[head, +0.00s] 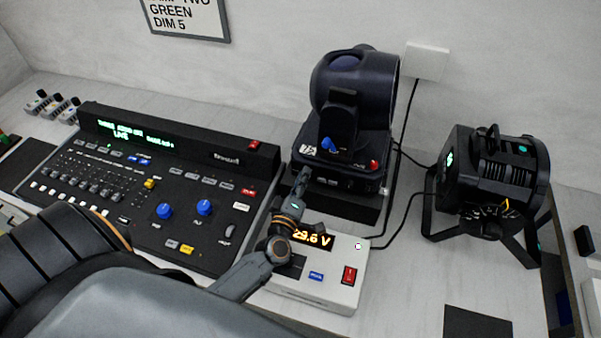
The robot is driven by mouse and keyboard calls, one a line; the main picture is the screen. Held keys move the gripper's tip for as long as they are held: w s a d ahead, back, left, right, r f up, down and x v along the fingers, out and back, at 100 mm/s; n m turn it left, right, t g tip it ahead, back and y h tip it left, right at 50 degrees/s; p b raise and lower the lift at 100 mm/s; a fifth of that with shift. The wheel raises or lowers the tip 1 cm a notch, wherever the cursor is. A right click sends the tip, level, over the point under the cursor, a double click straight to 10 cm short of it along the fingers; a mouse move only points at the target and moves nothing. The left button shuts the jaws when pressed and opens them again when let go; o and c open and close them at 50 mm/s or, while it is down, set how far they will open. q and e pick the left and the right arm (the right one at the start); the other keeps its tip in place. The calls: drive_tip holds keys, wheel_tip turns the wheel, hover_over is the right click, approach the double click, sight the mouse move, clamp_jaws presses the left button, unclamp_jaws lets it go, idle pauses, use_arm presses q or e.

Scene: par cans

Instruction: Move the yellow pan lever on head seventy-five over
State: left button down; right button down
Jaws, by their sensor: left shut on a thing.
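The dark moving-head light (352,85) stands on its black base at the back centre. A blue lever (327,144) and a red knob or lever (374,165) show on the base. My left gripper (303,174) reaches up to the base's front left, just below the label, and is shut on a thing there. No yellow lever shows on this head; the fingers cover that spot, so the held piece, apparently the yellow pan lever, is hidden. My right gripper is out of view.
A lighting console (150,185) lies to the left. A white power supply (330,285) reading about 29.6 V sits under my left wrist. A black par can (490,175) stands right, with cables running between. A white wall box (427,60) is behind.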

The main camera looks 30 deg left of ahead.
use_arm(q)
drive_tip(key=shift+d+f+m, duration=0.1)
drive_tip(key=shift+d+m, duration=0.05)
drive_tip(key=shift+m, duration=0.25)
idle(0.3)
drive_tip(key=c, duration=1.3)
unclamp_jaws()
drive_tip(key=v, duration=1.2)
